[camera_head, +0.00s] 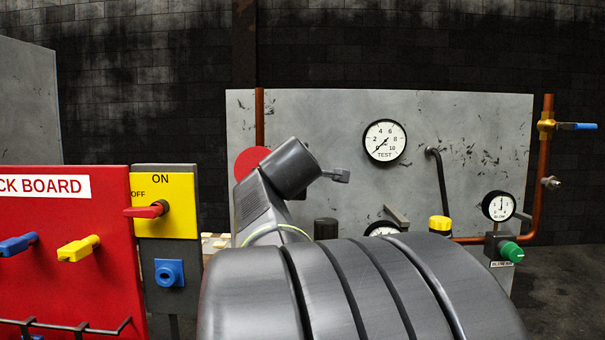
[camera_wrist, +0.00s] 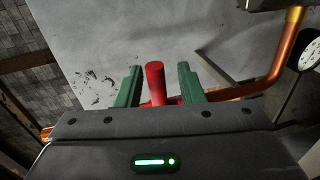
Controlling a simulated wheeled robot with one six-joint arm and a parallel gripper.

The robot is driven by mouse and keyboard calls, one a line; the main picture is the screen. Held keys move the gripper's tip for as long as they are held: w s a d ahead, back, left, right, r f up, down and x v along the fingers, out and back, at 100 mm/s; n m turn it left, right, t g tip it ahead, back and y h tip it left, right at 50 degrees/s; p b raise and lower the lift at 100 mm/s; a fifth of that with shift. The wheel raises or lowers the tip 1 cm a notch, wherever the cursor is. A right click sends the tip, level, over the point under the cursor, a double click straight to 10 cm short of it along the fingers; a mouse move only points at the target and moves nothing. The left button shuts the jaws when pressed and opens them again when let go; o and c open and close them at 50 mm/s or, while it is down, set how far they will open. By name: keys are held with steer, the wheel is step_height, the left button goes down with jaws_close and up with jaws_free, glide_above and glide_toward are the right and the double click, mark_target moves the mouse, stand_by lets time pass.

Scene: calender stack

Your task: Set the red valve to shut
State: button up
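In the wrist view a red handle (camera_wrist: 155,84) points up between the two green fingers of my gripper (camera_wrist: 159,84). The fingers are open, one on each side of the handle, with a visible gap on both sides. The handle's lower part is hidden by the gripper body, where a bit of red shows beside its base. In the head view a red disc (camera_head: 247,161) shows at the left of the grey panel (camera_head: 470,120), partly hidden behind my arm. My gripper's fingers are hidden there. I cannot tell the valve's setting.
The panel carries a TEST gauge (camera_head: 384,141) and a bent dark pipe (camera_head: 440,190). A copper pipe (camera_head: 542,180) with a blue lever (camera_head: 577,126) stands at the right, near a green knob (camera_head: 512,251). A red board (camera_head: 105,225) and yellow switch box (camera_head: 181,207) stand left.

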steer(key=shift+s+r, duration=0.1)
steer(key=s+r+b, duration=0.1)
steer(key=s+r, duration=0.1)
steer(key=s, duration=1.1)
steer(key=shift+s+r, duration=0.2)
steer(key=shift+r, duration=0.05)
steer(key=w, duration=0.4)
steer(key=w+f, duration=0.1)
steer(key=w, duration=0.4)
steer(key=w+f+p, duration=0.1)
steer(key=w, duration=0.3)
steer(key=shift+w+f, duration=0.25)
steer(key=shift+w, duration=0.1)
steer(key=shift+s, duration=0.15)
